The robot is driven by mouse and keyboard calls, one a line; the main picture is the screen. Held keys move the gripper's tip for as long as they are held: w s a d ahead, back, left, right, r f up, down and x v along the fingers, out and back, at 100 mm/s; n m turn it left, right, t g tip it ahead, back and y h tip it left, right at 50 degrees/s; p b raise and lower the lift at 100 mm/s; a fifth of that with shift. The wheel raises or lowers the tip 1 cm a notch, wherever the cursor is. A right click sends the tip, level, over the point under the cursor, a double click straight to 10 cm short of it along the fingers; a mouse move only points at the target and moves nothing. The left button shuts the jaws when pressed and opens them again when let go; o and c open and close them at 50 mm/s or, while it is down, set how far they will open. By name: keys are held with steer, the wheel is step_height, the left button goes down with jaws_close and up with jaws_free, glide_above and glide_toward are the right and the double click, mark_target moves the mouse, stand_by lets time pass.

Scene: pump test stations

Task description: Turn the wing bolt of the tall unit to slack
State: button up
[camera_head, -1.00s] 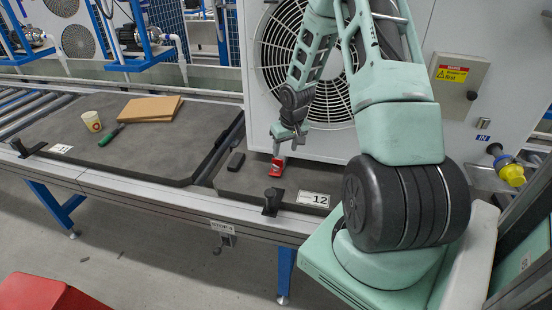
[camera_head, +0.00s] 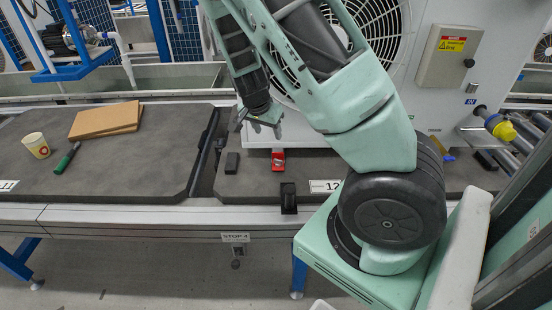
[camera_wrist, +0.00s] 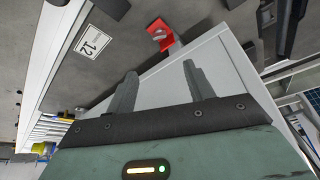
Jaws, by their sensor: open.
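A tall white unit (camera_head: 410,100) with a round fan grille (camera_head: 385,35) stands at the back, partly behind my arm. I cannot make out a wing bolt on it in either view. My gripper (camera_head: 264,130) is open and empty, in front of the unit's lower left part and above the grey mat. In the wrist view my two fingers (camera_wrist: 160,72) are apart in front of a pale panel (camera_wrist: 225,70), with nothing between them. A small red part (camera_head: 278,160) sits at the unit's foot, just below and right of my gripper; it also shows in the wrist view (camera_wrist: 160,34).
A grey control box (camera_head: 452,55) with a yellow label is on the unit's front. A black stop (camera_head: 288,198) and a label reading 12 (camera_head: 325,186) are at the front edge. A cup (camera_head: 37,146), green marker (camera_head: 67,158) and cardboard (camera_head: 105,120) lie on the left mat.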

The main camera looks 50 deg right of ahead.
mark_target(278, 160)
steer(key=b+x, duration=0.1)
steer(key=x, duration=1.6)
steer(key=c, duration=1)
